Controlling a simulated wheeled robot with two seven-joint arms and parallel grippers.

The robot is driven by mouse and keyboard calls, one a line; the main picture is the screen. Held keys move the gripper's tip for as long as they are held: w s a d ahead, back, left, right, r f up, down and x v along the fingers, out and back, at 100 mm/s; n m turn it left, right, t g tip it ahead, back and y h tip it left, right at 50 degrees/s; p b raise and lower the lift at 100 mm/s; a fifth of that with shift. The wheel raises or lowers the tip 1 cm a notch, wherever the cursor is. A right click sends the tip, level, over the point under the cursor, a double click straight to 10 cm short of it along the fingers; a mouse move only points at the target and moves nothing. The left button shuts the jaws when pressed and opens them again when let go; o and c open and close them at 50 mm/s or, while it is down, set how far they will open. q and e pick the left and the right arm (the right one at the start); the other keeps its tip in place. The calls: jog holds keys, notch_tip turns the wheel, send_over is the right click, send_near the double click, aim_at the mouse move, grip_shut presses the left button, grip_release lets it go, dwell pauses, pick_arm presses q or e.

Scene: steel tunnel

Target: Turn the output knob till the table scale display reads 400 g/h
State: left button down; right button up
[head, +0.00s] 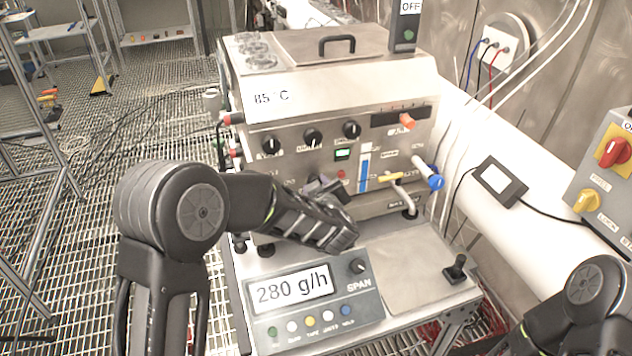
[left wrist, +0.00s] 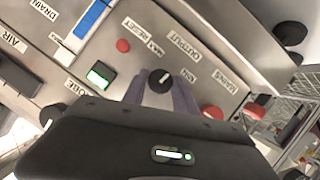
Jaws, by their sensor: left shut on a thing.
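The output knob (left wrist: 160,81) is small, black and round with a white pointer mark, on the steel front panel beside an OUTPUT label (left wrist: 183,46). My left gripper (left wrist: 160,92) has its two purple-grey fingers on either side of the knob, shut on it. In the head view my left gripper (head: 322,187) reaches the lower front panel, and the hand hides the knob there. The table scale display (head: 290,288) on the grey scale (head: 377,311) reads 280 g/h. My right arm shows at the lower right, its gripper out of view.
Three black knobs (head: 313,137) sit higher on the panel. A yellow-handled tap (head: 391,177) and a blue-ended valve (head: 435,182) are right of the hand. A small joystick (head: 456,268) stands at the table's right. A red button (left wrist: 123,45) and green-lit switch (left wrist: 100,75) are near the fingers.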

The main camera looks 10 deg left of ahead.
pick_arm(q)
jog(key=shift+f, duration=0.1)
jog(key=c, duration=1)
grip_release()
jog(key=shift+o, duration=0.2)
jog(key=b+v, duration=0.1)
jog(key=v, duration=0.7)
jog(key=shift+b, duration=0.3)
jog(key=shift+w, duration=0.1)
